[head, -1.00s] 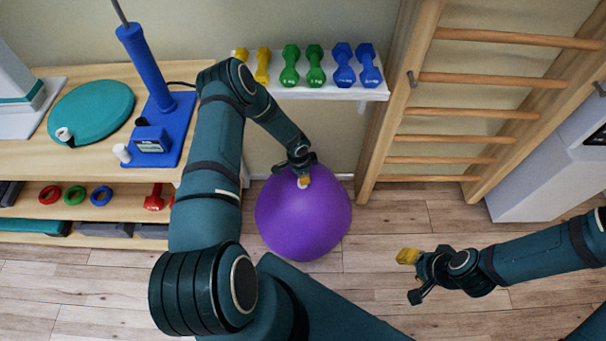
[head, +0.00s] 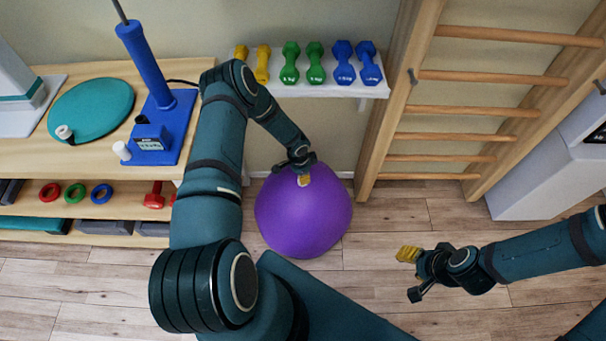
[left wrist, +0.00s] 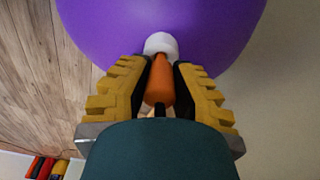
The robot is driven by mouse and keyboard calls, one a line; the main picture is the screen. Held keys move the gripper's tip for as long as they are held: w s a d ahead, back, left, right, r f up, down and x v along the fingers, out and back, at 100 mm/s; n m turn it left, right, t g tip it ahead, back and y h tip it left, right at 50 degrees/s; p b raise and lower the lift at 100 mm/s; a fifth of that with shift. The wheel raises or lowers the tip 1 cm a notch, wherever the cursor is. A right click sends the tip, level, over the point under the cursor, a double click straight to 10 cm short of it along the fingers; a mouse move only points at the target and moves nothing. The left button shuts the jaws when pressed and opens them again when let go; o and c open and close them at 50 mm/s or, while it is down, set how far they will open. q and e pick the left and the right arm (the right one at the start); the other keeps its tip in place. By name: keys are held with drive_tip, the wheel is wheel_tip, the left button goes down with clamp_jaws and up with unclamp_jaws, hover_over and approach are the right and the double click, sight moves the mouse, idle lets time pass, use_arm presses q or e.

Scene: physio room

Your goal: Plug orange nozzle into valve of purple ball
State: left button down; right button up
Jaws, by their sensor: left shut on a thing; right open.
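The purple ball (head: 303,214) stands on the wooden floor below the dumbbell shelf. In the left wrist view the ball (left wrist: 160,20) fills the top, with its white valve (left wrist: 161,44) facing my left gripper. My left gripper (head: 304,178) is at the ball's upper side. In the left wrist view its yellow fingers (left wrist: 160,85) are shut on the orange nozzle (left wrist: 160,80). The nozzle's tip meets the white valve in the picture; I cannot tell how deep it sits. My right gripper (head: 411,272) is open and empty above the floor, right of the ball.
A wooden bench (head: 100,75) on the left carries a blue pump (head: 152,100) and a teal disc (head: 91,110). A white shelf (head: 320,90) with several dumbbells is above the ball. Wooden wall bars (head: 490,110) stand at right. The floor between ball and right gripper is clear.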

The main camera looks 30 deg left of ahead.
use_arm(q)
drive_tip(key=shift+f, duration=0.3)
drive_tip(key=c, duration=0.7)
unclamp_jaws()
drive_tip(key=shift+o, duration=0.2)
drive_tip(key=shift+r+p, duration=1.95)
drive_tip(key=shift+r, duration=1.55)
